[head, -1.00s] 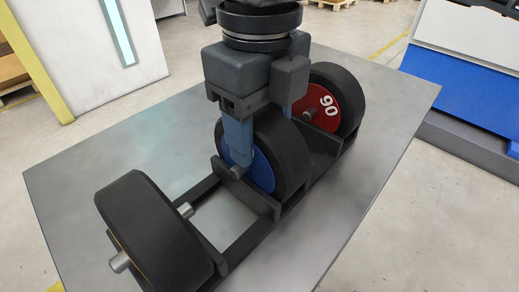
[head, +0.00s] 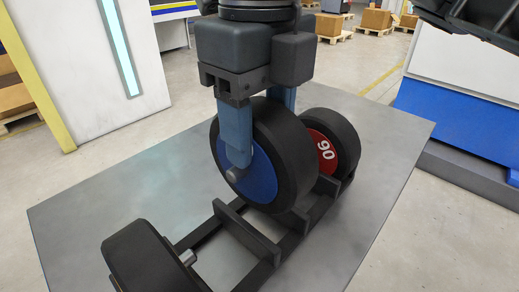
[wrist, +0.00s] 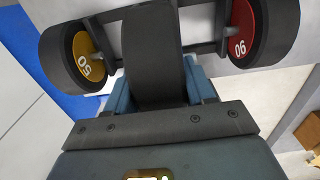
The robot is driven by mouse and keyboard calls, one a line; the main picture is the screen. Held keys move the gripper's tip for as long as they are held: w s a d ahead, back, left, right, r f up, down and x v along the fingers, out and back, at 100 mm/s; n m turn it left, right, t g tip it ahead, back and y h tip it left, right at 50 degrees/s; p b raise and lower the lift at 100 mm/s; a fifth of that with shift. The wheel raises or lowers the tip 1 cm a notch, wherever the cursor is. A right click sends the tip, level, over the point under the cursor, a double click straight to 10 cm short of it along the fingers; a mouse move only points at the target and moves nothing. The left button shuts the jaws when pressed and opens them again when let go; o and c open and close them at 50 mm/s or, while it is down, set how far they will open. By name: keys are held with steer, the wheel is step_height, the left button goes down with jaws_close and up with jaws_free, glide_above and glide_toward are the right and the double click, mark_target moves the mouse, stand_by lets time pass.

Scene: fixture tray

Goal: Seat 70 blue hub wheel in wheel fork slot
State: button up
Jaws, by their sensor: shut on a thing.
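The blue hub wheel (head: 262,184) has a thick black tyre and a metal axle stub. My gripper (head: 262,140) is shut on it, with one blue finger at the hub on the near side and the other finger mostly hidden behind the tyre. The wheel is upright, above the middle of the black fixture tray (head: 247,234). In the wrist view the tyre of the blue hub wheel (wrist: 150,60) fills the space between my fingers, and its hub is hidden.
A red wheel marked 90 (head: 322,150) sits at the tray's far end. A wheel with a black tyre (head: 150,258) sits at the near end; the wrist view shows its yellow hub marked 50 (wrist: 88,62). The grey table (head: 100,200) is clear at left. A dark structure (head: 475,20) stands at upper right.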

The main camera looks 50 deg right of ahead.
mark_target(260, 105)
step_height(260, 105, up, 3)
steer(key=shift+r+p, duration=0.15)
steer(key=shift+p, duration=0.25)
steer(key=shift+r+p, duration=2.7)
steer(key=shift+p, duration=0.25)
